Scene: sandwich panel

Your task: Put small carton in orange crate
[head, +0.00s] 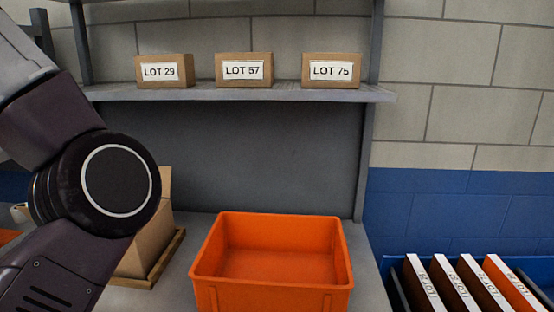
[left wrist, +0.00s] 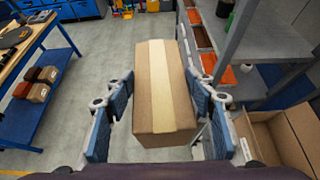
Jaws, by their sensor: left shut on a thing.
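The small carton (left wrist: 163,100), brown with a pale tape strip along its top, sits between the blue-padded fingers of my left gripper (left wrist: 160,85) in the left wrist view. The gripper is shut on it, with pads against both sides. The carton is not visible in the head view, where my left arm crosses the left side. The orange crate (head: 270,298) stands on the grey bench in the head view, and its visible inside is empty. My right gripper is in neither view.
Cartons marked LOT 29 (head: 164,71), LOT 57 (head: 244,70) and LOT 75 (head: 331,71) stand on the grey shelf (head: 240,93) above the crate. A cardboard box (head: 150,240) is partly hidden behind my arm. A blue bin (head: 450,258) with several upright items stands right.

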